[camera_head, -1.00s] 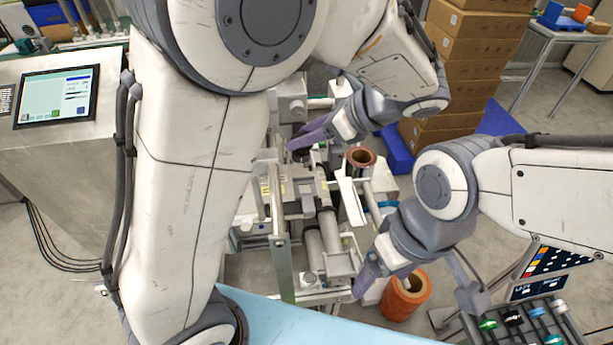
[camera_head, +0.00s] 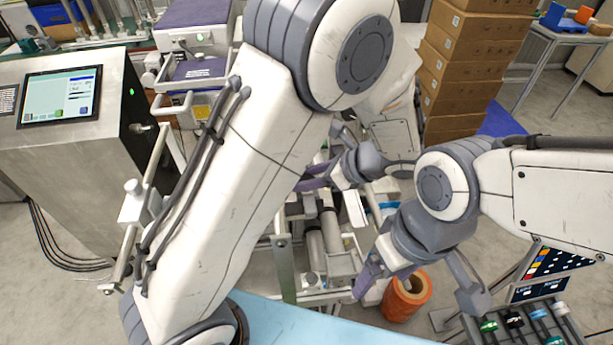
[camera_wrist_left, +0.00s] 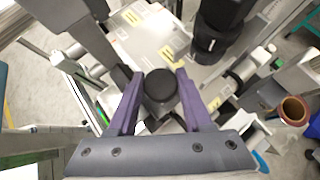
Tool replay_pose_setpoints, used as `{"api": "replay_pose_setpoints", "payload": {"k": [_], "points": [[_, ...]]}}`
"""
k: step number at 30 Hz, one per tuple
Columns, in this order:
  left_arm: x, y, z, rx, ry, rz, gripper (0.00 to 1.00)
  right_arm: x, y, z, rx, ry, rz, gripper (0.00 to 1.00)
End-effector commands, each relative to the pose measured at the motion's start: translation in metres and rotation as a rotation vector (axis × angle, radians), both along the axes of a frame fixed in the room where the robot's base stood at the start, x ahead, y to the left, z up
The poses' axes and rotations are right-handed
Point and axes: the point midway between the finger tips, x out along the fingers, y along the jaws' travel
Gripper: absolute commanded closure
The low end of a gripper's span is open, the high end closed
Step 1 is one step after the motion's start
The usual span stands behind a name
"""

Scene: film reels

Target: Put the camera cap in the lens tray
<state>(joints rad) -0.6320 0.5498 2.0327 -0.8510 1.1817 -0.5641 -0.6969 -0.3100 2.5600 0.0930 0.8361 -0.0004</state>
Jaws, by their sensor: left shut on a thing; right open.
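My left gripper (camera_head: 312,180) is over the middle of the machine, and its own arm partly covers it in the head view. In the left wrist view, its purple fingers (camera_wrist_left: 160,92) are shut on the black round camera cap (camera_wrist_left: 161,86). The cap is held between the fingertips; it cannot be made out in the head view. I cannot pick out the lens tray with certainty in either view. My right gripper (camera_head: 368,280) is open and empty, low beside the orange reel (camera_head: 408,297).
A black cylindrical part (camera_wrist_left: 212,38) stands close ahead of the left fingers, by a pale plate with yellow labels (camera_wrist_left: 140,35). A copper reel (camera_wrist_left: 294,109) is at right. Stacked boxes (camera_head: 460,70) stand behind; a touchscreen (camera_head: 60,97) is at left.

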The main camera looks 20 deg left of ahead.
Motion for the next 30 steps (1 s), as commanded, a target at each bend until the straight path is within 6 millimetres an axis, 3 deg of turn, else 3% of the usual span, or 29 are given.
{"api": "replay_pose_setpoints", "payload": {"k": [15, 16, 18, 30], "points": [[-0.001, 0.0, -0.015, -0.003, 0.006, 0.001, 1.0, 0.0, 0.0, -0.005, 0.0, 0.0, 0.0, 0.15], [-0.001, 0.0, -0.015, -0.003, 0.007, 0.001, 0.39, 0.0, 0.0, -0.005, 0.0, 0.0, 0.0, 0.15], [-0.002, 0.0, -0.016, -0.002, 0.008, 0.001, 0.2, 0.0, 0.0, -0.005, 0.0, 0.0, 0.0, 0.15], [-0.002, -0.001, -0.015, -0.003, 0.01, -0.001, 0.2, 0.0, 0.0, -0.005, 0.0, 0.0, 0.0, 0.15]]}}
